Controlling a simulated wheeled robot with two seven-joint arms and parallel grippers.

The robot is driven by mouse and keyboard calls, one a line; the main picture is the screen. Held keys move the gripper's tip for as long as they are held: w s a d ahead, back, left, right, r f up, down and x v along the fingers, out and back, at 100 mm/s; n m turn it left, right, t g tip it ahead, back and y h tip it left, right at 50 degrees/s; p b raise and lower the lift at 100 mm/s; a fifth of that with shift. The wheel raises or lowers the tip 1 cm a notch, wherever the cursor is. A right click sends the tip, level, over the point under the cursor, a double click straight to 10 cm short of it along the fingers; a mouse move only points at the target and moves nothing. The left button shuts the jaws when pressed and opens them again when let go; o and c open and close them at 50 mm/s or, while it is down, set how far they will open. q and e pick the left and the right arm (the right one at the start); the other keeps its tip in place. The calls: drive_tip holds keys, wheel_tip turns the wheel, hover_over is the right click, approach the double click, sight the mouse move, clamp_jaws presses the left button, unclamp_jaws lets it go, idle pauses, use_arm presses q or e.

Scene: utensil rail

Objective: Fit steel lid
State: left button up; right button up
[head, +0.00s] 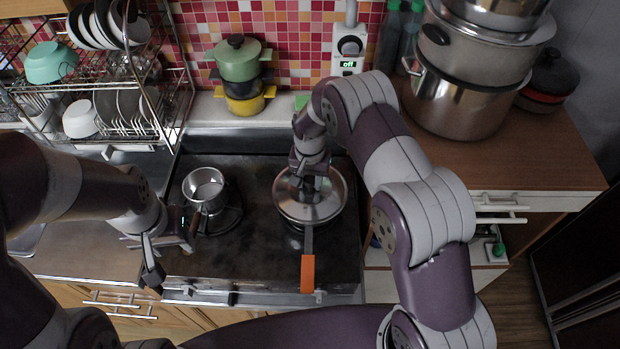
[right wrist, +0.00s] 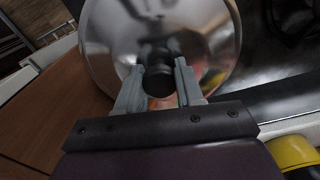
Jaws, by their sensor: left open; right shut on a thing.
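The steel lid (head: 322,208) is over the frying pan on the right side of the stove. The pan's handle (head: 307,272) points toward the front and ends in orange. My right gripper (head: 313,184) comes down from above and is shut on the lid's knob. In the right wrist view, the dark knob (right wrist: 158,80) is between the two fingers, with the shiny lid (right wrist: 208,35) behind it. I cannot tell whether the lid touches the pan's rim all round. My left gripper (head: 150,262) is open and empty at the stove's front left.
A small steel saucepan (head: 205,188) stands on the stove's left. Stacked coloured pots (head: 240,75) stand behind on a ledge. Big steel pots (head: 455,100) stand on the wooden counter (head: 540,165) at right. A dish rack (head: 120,100) is at left. The stove's front middle is clear.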

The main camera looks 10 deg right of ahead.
drive_tip(key=shift+f, duration=0.3)
clamp_jaws()
drive_tip(key=o, duration=1.2)
unclamp_jaws()
drive_tip(key=shift+r+b, duration=0.45)
wheel_tip(320, 180, up, 12)
drive_tip(key=b, duration=0.3)
